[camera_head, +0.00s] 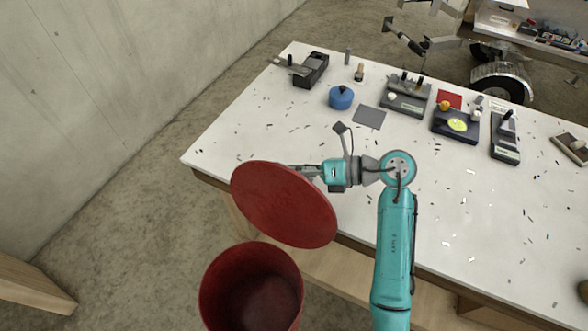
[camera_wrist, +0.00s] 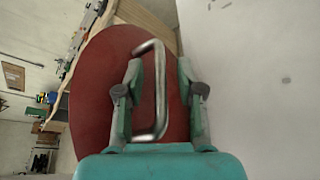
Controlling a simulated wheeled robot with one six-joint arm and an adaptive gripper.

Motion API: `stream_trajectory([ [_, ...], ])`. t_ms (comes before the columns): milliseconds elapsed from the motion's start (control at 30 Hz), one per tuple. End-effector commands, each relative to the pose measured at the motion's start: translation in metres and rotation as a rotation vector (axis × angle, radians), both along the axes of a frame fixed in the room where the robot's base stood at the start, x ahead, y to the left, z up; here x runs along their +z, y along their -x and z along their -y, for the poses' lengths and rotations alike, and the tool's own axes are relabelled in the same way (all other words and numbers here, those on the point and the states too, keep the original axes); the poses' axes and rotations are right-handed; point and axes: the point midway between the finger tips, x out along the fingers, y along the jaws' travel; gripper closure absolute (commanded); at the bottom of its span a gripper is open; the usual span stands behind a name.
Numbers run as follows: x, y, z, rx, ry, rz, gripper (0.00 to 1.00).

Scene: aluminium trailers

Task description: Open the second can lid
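A red can (camera_head: 251,290) stands on the floor in front of the workbench, its top uncovered and its dark inside showing. Its round red lid (camera_head: 284,205) is up and tilted above the can's upper right side. Whether the lid joins the can is not clear. My gripper is at the lid's far side in the head view, its tips hidden by the lid. In the wrist view my gripper (camera_wrist: 158,85) has its fingers apart, with the lid's bent metal handle (camera_wrist: 160,92) between them. I see a gap beside the handle, so it does not look pinched.
The white workbench (camera_head: 250,130) lies right behind the lid and under my arm. A blue round container (camera_head: 341,97), a black device (camera_head: 311,69) and several other tools stand along its back. A concrete wall (camera_head: 110,90) is at left; floor is free between.

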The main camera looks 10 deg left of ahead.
Motion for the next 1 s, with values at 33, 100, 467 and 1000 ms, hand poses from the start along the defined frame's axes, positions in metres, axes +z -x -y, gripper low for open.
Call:
stream_trajectory([
  [33, 0.000, 0.000, 0.000, 0.000, 0.000, 0.000, 0.63],
  [100, 0.000, 0.000, 0.000, 0.000, 0.000, 0.000, 0.63],
  [467, 0.000, 0.000, 0.000, 0.000, 0.000, 0.000, 1.00],
  [1000, 0.013, 0.045, -0.016, 0.000, 0.070, 0.191, 1.00],
])
